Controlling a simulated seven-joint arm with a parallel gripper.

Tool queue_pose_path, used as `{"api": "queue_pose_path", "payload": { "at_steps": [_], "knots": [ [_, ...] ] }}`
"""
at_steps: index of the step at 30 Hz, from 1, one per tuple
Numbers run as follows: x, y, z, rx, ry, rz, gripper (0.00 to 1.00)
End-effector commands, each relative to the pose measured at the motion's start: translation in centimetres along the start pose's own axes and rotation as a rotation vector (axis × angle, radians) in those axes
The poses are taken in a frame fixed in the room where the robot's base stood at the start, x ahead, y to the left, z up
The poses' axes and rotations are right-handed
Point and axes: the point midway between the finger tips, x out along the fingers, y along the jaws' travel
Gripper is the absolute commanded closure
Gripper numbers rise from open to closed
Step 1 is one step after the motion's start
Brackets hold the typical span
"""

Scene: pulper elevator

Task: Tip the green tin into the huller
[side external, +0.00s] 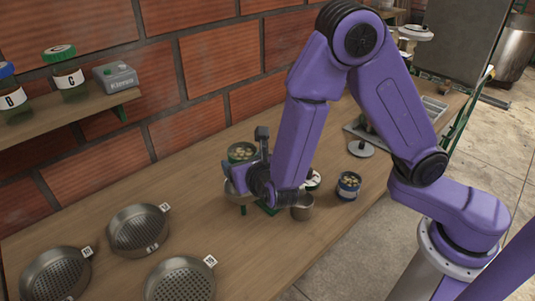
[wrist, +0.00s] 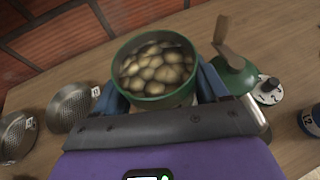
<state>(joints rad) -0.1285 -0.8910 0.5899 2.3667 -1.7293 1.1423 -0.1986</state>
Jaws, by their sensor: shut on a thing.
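The green tin (side external: 242,152) is full of pale beans and looks roughly upright above the table. In the wrist view the green tin (wrist: 150,103) sits between the blue fingers of my gripper (wrist: 158,88), which is shut on it. In the side view my gripper (side external: 250,168) is beside the tin, partly hidden by my arm. A green machine with a metal handle (wrist: 236,72), perhaps the huller, stands just right of the tin in the wrist view. In the side view my arm hides most of it; I cannot make out its opening.
A blue tin of beans (side external: 348,187) and a small metal cup (side external: 302,208) stand right of my gripper. A numbered white dial (wrist: 269,91) is beside the green machine. Three round sieves (side external: 139,230) lie at left. A shelf (side external: 70,118) with jars is on the brick wall.

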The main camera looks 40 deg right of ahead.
Motion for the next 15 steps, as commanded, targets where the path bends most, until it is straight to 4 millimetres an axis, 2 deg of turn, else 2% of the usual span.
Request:
{"api": "queue_pose_path", "payload": {
  "at_steps": [1, 10, 15],
  "knots": [
    [-0.1, 0.4, -0.3, -0.011, 0.000, 0.019, 0.61],
    [1.3, 0.2, -3.4, -0.007, 0.001, 0.009, 0.61],
    [1.7, 0.2, -4.4, -0.005, 0.000, 0.010, 0.61]
  ]
}}
